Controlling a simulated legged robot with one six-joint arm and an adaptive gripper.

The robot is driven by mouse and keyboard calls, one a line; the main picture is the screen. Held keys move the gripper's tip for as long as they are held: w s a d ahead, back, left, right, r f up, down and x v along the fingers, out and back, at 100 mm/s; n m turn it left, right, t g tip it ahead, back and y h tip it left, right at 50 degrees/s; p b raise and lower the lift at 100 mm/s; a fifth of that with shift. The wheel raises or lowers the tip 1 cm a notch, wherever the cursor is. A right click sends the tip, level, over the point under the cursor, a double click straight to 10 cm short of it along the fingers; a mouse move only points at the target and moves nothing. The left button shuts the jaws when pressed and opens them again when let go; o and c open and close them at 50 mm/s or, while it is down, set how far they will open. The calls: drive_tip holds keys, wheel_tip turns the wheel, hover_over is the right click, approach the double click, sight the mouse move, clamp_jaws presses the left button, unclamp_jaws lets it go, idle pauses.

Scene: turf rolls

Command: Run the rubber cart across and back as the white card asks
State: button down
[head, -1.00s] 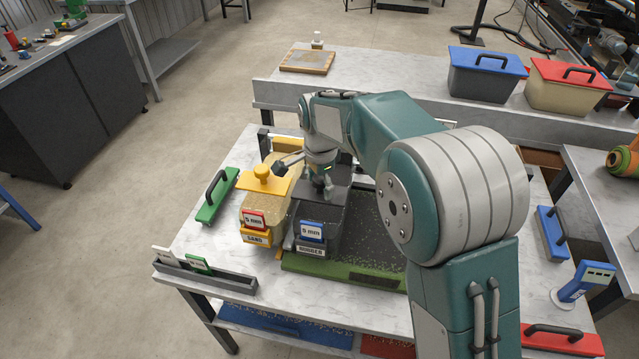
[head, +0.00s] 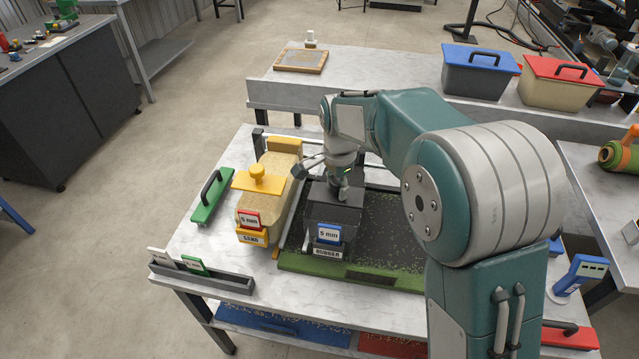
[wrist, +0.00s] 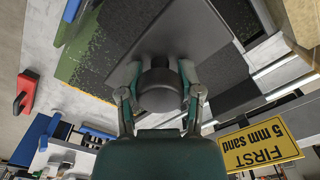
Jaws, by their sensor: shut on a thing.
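The rubber cart (head: 331,212) is a dark grey hopper with a blue "5 mm" tag (head: 329,234) and a RUBBER label. It stands on the left part of the dark green-edged turf bed (head: 385,225). My gripper (head: 341,190) is shut on the cart's top knob. In the wrist view my gripper (wrist: 160,78) has one finger on each side of the dark round knob (wrist: 160,92). The yellow sand cart (head: 266,205), tagged 5 mm, stands to the left, apart from it. A white card (head: 160,257) stands in the grey holder at the front left; its writing is unreadable.
A green card (head: 195,265) stands in the same holder. A yellow sign (wrist: 258,146) reads "FIRST 5 mm sand". Turf right of the cart looks clear.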

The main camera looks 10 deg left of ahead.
drive_tip(key=w+d, duration=0.1)
drive_tip(key=d, duration=3.8)
drive_tip(key=shift+w+d, duration=0.3)
drive_tip(key=shift+d, duration=0.1)
drive_tip(key=c, duration=0.6)
unclamp_jaws()
drive_tip(key=o, duration=0.3)
drive_tip(key=shift+d, duration=0.1)
drive_tip(key=shift+o, duration=0.2)
drive_tip(key=shift+d, duration=0.15)
wheel_tip(320, 180, up, 12)
